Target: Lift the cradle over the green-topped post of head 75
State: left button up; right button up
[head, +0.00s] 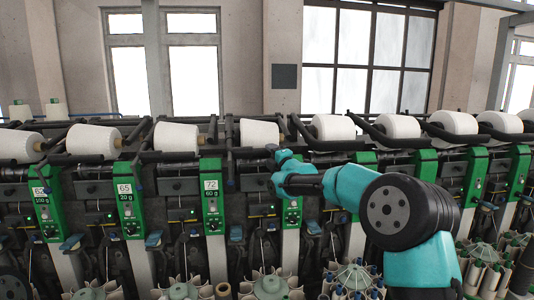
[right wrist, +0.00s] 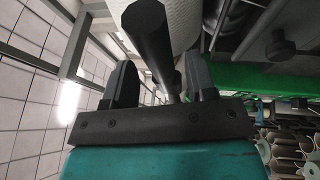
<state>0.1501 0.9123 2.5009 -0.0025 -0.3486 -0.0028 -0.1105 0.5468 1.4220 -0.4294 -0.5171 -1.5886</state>
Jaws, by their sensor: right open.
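My right gripper (head: 279,167) is in front of a green-topped post (head: 292,217), right of the post marked 72; its number plate is hidden behind the gripper. A white cone (head: 260,133) sits above and left of the gripper. In the right wrist view, my right gripper (right wrist: 160,65) is open, with one dark finger on each side of a black bar (right wrist: 150,38), seemingly part of the cradle. I cannot tell whether the bar touches a finger or is deep between them. A white cone (right wrist: 188,22) lies behind the bar. My left gripper is not in view.
Green posts marked 65 (head: 127,208) and 72 (head: 212,208) stand to the left, with more posts to the right. White cones on black arms line the machine closely. Spindle-like holders (head: 357,277) stand below. Windows and wall lie behind.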

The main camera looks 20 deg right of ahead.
jog(key=shift+x, duration=1.5)
jog(key=shift+c, duration=0.2)
grip_shut()
